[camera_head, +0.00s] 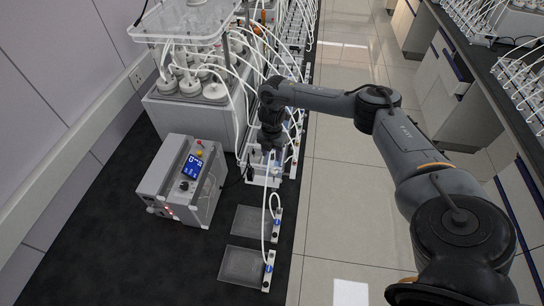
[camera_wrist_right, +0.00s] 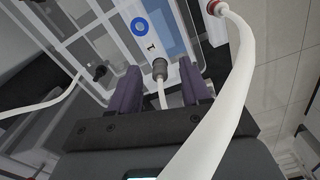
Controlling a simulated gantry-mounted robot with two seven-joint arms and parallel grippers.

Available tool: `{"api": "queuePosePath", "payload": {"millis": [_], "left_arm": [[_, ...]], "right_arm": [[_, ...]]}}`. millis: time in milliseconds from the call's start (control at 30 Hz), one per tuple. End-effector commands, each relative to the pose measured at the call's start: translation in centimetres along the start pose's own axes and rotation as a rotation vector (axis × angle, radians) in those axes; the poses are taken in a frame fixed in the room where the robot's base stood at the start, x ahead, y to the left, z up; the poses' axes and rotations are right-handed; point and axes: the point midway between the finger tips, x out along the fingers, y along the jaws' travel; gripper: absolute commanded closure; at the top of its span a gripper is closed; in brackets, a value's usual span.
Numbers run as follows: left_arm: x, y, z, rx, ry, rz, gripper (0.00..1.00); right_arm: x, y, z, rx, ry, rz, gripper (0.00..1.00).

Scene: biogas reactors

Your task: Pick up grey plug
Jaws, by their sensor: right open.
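The grey plug (camera_wrist_right: 160,68) sits at the front panel of a clear container (camera_wrist_right: 110,40) in the right wrist view, with a white tube (camera_wrist_right: 162,95) running from it. My right gripper (camera_wrist_right: 158,76) is open, with its two purple fingers on either side of the plug. A gap shows between each finger and the plug. In the head view my right gripper (camera_head: 268,148) is low over the row of small reactors, and the plug cannot be made out there. My left gripper is not in view.
A red-ended white tube (camera_wrist_right: 216,8) passes close in front of the right finger. A grey control box (camera_head: 182,180) with a blue screen stands left of the gripper. Two flat clear plates (camera_head: 242,264) with tubes lie nearer. The dark bench at lower left is bare.

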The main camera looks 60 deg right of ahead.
Motion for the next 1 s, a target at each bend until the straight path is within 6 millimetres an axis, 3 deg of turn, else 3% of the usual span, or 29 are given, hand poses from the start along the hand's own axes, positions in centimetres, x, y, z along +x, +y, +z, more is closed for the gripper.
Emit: {"api": "queuePosePath", "payload": {"millis": [300, 633, 1000], "left_arm": [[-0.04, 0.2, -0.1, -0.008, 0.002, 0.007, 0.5], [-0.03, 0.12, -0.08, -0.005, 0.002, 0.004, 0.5], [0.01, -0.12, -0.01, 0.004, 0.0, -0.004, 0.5]], "right_arm": [[0.59, -0.03, 0.02, 0.0, 0.0, 0.0, 0.53], [0.56, -0.04, 0.03, 0.0, 0.0, 0.0, 1.0], [0.38, -0.02, 0.04, 0.0, 0.0, 0.0, 1.0]]}}
